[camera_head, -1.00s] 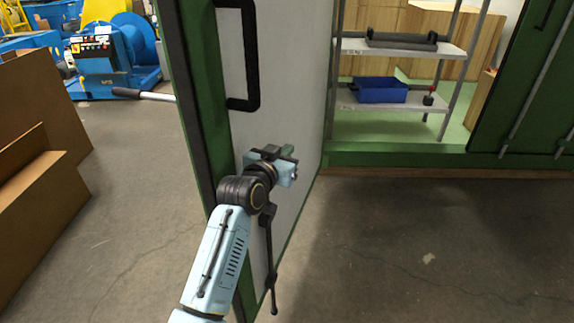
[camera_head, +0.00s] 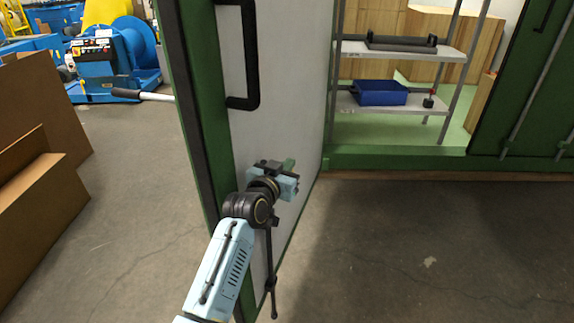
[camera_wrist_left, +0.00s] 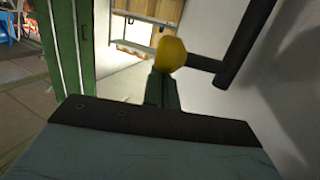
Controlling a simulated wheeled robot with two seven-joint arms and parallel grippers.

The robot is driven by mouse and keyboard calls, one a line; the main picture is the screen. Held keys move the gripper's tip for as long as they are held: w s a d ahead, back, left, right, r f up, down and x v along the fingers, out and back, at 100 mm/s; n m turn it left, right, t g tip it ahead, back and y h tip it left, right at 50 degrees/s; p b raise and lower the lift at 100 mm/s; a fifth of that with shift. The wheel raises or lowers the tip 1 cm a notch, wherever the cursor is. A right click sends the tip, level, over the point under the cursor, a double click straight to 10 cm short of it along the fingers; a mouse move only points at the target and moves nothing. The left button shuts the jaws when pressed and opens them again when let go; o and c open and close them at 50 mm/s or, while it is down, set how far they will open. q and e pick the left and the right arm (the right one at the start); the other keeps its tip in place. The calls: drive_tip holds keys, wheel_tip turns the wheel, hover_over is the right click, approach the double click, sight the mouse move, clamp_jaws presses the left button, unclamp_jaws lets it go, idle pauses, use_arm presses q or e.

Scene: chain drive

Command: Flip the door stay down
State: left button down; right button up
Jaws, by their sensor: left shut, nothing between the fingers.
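The door stay (camera_head: 270,262) shows in the head view as a thin dark rod, roughly upright, low on the pale inner face of the open green-edged door (camera_head: 236,85). My left arm hides its upper part. My left gripper (camera_head: 289,164) is shut and empty, close to the door face above the visible rod, its green fingers pointing away from me. In the left wrist view, a yellow knob (camera_wrist_left: 171,53) on a dark bar (camera_wrist_left: 245,42) overlaps the tips of the fingers (camera_wrist_left: 161,88). I cannot tell whether they touch. My right gripper is out of view.
A black door handle (camera_head: 251,55) stands above my left gripper. A shelf unit (camera_head: 400,50) with a blue bin (camera_head: 379,92) is behind the doorway. Brown boards (camera_head: 35,150) stand at the left. The floor right of the door is clear.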

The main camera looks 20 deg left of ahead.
use_arm(q)
wheel_tip(320, 180, down, 8)
drive_tip(key=b, duration=0.3)
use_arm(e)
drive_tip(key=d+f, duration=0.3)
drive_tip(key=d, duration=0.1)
use_arm(q)
drive_tip(key=r+p, duration=0.1)
drive_tip(key=w+r+p, duration=0.1)
drive_tip(key=r+p, duration=0.2)
drive_tip(key=shift+w+d+r, duration=0.1)
drive_tip(key=shift+w+r, duration=0.25)
drive_tip(key=shift+w, duration=0.05)
drive_tip(key=s+a+p, duration=0.1)
drive_tip(key=s, duration=0.9)
drive_tip(key=shift+r, duration=0.35)
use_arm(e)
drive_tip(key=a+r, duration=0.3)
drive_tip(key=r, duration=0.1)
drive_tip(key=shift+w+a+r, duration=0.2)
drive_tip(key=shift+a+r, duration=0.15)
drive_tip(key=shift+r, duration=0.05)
